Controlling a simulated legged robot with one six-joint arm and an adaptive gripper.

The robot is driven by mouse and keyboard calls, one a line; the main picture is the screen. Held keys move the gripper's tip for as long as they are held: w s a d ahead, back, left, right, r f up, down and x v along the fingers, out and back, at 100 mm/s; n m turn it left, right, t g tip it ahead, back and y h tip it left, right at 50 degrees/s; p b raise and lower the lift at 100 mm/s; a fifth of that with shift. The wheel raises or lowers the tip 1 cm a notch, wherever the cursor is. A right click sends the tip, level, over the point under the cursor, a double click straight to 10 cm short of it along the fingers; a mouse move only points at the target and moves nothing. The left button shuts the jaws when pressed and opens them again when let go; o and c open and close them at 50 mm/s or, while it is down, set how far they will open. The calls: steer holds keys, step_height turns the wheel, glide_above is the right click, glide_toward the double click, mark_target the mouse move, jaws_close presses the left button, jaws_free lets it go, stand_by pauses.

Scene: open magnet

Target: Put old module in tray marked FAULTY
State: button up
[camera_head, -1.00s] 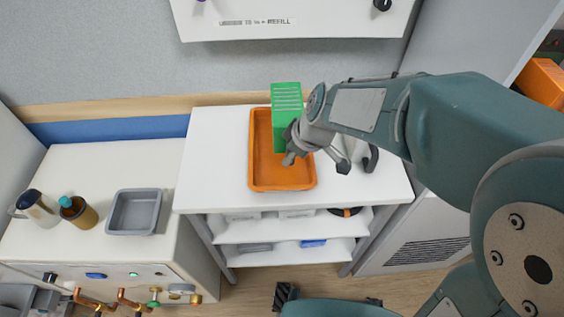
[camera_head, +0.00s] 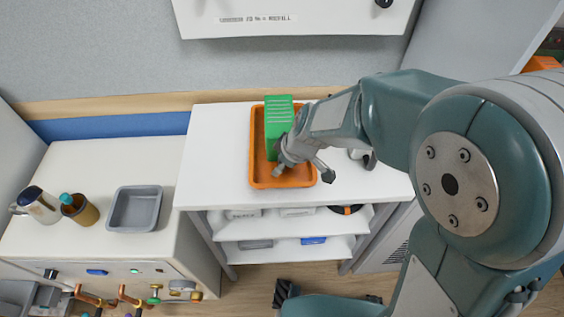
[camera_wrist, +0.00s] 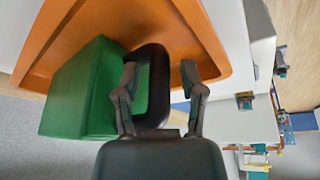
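The green module (camera_head: 279,128), a block with pale slots on its top, stands in the orange tray (camera_head: 255,172) on the white table. In the wrist view the module (camera_wrist: 75,100) lies left of my fingers, with the tray (camera_wrist: 85,20) around it. A black loop-shaped handle (camera_wrist: 152,60) shows between the fingers. My gripper (camera_head: 302,173) is at the module's lower right, over the tray. In the wrist view its fingers (camera_wrist: 160,75) are spread, with a gap between the right finger and the handle. No FAULTY marking is legible on the tray.
A grey tray (camera_head: 134,208), a brown cup (camera_head: 79,208) and a jug (camera_head: 38,203) stand on the left counter. A dark, curved object (camera_head: 368,159) is on the table right of the gripper. Shelves (camera_head: 270,228) below hold small items. The table's left part is clear.

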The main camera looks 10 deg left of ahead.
stand_by(0.3)
steer(key=v, duration=1.2)
steer(key=s+d+r+m+t+h, duration=0.2)
steer(key=s+d+m, duration=0.4)
steer(key=d, duration=0.4)
steer(key=s+d+r+m+t+h, duration=0.1)
steer(key=s+d+r+m+h, duration=0.1)
steer(key=s+d+m, duration=0.4)
steer(key=d+r+m, duration=0.1)
steer(key=d+m, duration=0.1)
steer(key=d, duration=0.1)
steer(key=shift+s+d+r+t, duration=0.2)
steer(key=shift+d+r+t, duration=0.2)
